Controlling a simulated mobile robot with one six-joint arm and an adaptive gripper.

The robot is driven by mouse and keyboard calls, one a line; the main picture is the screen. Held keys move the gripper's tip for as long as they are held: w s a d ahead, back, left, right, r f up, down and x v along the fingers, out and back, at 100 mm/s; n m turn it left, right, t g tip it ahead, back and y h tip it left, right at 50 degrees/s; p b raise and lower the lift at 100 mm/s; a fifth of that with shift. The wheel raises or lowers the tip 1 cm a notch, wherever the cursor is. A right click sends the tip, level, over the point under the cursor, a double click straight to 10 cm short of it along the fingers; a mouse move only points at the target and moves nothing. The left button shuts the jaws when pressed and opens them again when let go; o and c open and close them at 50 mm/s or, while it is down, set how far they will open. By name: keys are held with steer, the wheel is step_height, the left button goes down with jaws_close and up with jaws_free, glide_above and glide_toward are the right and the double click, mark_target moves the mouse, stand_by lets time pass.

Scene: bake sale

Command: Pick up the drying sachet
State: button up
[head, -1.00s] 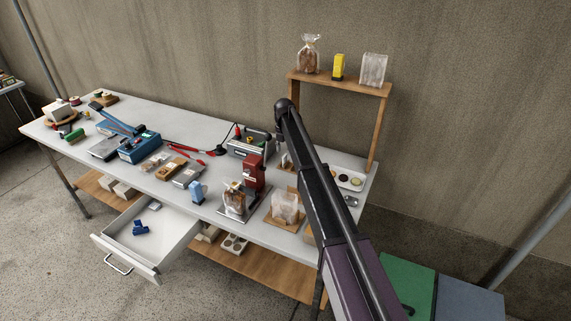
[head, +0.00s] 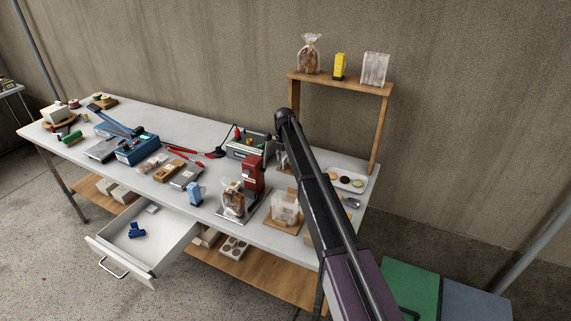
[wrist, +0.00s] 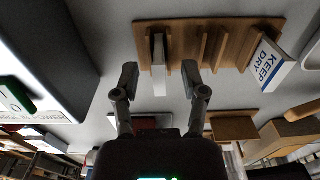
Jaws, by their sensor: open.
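A white packet printed "KEEP DRY" in blue (wrist: 268,66) leans at the right end of a wooden slotted rack (wrist: 222,30) in the wrist view. A thin white piece (wrist: 158,72) stands edge-on in a left slot of the rack; its print is not visible. My gripper (wrist: 160,78) is open, with one fingertip on each side of this thin white piece. I cannot tell whether either finger touches it. The KEEP DRY packet is to the right of my gripper, outside the fingers. In the head view my arm hides my gripper and most of this spot.
A large grey box (wrist: 45,45) stands left of the rack. Wooden blocks (wrist: 290,130) show at lower right. In the head view a red device (head: 253,172), bagged goods (head: 286,208) and a white tray (head: 352,184) crowd the table's right part. An open drawer (head: 165,242) sticks out in front.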

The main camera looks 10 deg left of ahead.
mark_target(285, 158)
jaws_close()
steer(key=shift+r, duration=0.1)
stand_by(0.4)
step_height(285, 158, up, 6)
steer(key=p, duration=0.6)
steer(key=shift+r, duration=0.1)
steer(key=s+d, duration=0.2)
steer(key=d, duration=0.6)
steer(key=s+d+p, duration=0.1)
steer(key=s+d, duration=0.2)
steer(key=d, duration=0.6)
steer(key=shift+s+r, duration=0.25)
steer(key=shift+r, duration=0.05)
steer(key=shift+d, duration=0.1)
